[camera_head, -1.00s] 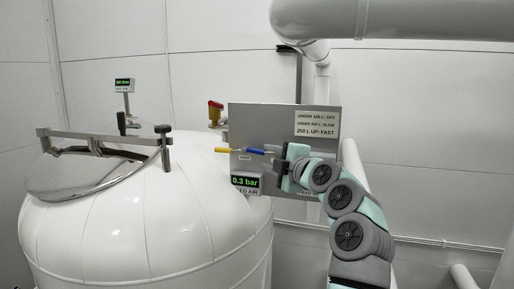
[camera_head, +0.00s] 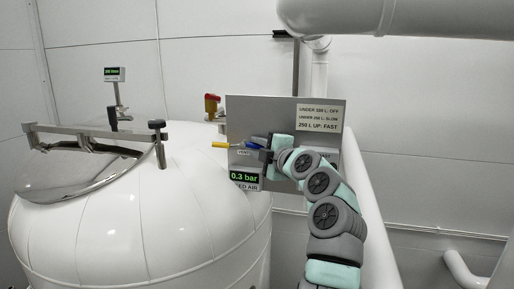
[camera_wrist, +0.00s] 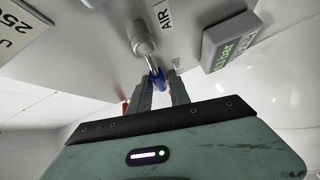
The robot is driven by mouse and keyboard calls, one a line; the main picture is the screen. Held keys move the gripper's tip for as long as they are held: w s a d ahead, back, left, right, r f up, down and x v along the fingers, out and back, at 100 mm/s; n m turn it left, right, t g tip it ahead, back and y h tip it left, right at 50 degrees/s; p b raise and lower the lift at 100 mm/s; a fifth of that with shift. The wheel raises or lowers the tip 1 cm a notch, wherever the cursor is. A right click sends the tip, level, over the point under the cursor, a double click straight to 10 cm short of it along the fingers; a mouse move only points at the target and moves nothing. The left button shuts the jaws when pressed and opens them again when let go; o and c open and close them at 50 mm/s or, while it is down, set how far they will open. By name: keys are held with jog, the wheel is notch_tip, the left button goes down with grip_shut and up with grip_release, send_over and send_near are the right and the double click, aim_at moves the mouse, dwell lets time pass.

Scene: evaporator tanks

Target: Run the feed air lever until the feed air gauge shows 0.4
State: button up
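The feed air gauge (camera_head: 245,177) is a grey box on the panel's lower left; its green digits read 0.3 bar. It also shows tilted in the wrist view (camera_wrist: 229,40). A blue-handled lever (camera_head: 251,144) sits on the panel beside a yellow one. My gripper (camera_head: 264,149) is at the right end of the blue handle, and my arm hides the panel behind it. In the wrist view, the blue handle (camera_wrist: 157,77) shows at the tips of my two fingers (camera_wrist: 160,84), below a metal valve stem. Whether the fingers press on it is not clear.
The yellow lever (camera_head: 221,145) lies just left of the blue one. A sign (camera_head: 319,117) on the panel (camera_head: 270,112) reads under 100 L off, 250 L up fast. The white tank (camera_head: 150,205) fills the left. White pipes run above and right.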

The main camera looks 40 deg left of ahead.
grip_shut()
dwell(1.0)
